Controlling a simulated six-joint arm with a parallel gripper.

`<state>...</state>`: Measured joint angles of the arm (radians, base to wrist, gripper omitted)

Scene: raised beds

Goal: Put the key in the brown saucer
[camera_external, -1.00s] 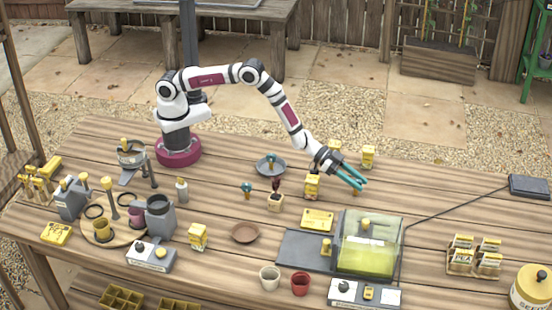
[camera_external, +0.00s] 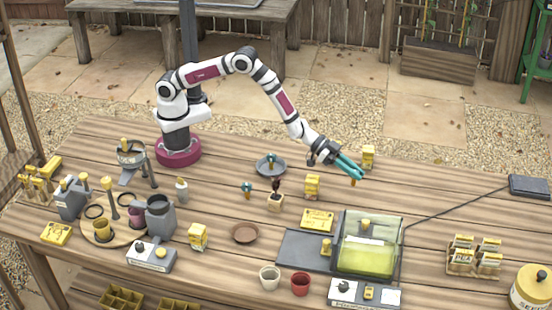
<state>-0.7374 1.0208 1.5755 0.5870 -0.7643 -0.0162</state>
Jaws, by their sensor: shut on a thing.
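The brown saucer (camera_external: 245,233) lies flat on the wooden table, left of the grey slab, and looks empty. My gripper (camera_external: 357,174), with teal fingers, is over the right rear part of the table, well to the right of and behind the saucer. Its fingers are shut on a small orange-yellow thing that hangs below the tips. This looks like the key (camera_external: 353,182), though it is too small to make out its shape. The fingers hide part of it.
A yellow packet (camera_external: 312,185) and a potted seedling (camera_external: 275,200) stand between my gripper and the saucer. A clear-lidded box (camera_external: 368,245) is right of the saucer. A white pot (camera_external: 269,278) and a red pot (camera_external: 300,283) stand in front. Another packet (camera_external: 368,156) is behind my gripper.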

